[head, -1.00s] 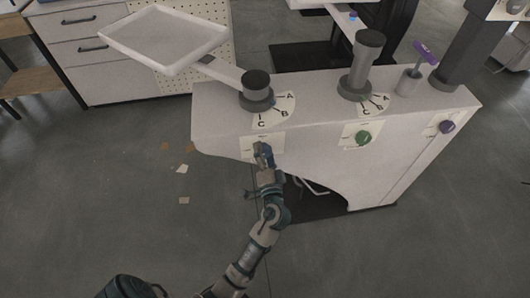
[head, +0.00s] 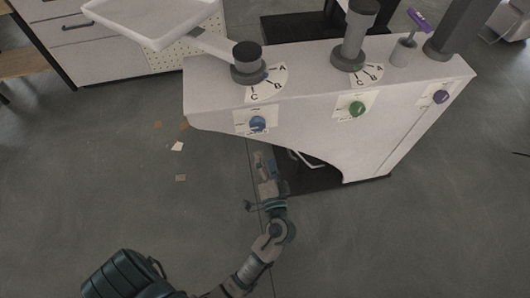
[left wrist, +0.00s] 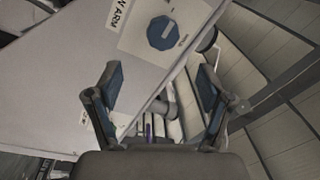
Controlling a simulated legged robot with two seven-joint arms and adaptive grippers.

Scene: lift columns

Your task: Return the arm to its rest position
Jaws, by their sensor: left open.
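My left gripper (head: 264,163) is below and in front of the white console (head: 215,102), apart from it, with its arm coming up from the bottom of the head view. In the left wrist view its two blue-padded fingers (left wrist: 158,88) are spread with nothing between them. A blue knob (head: 258,124) on a white label plate is on the console's front face, just above the gripper. The blue knob also shows in the left wrist view (left wrist: 162,33), beyond the fingers. My right gripper is not in view.
A green knob (head: 357,109) and a purple knob (head: 441,97) sit farther right on the console. A white tray (head: 150,38) juts out from the left column (head: 248,58). Small scraps (head: 177,146) lie on the grey floor.

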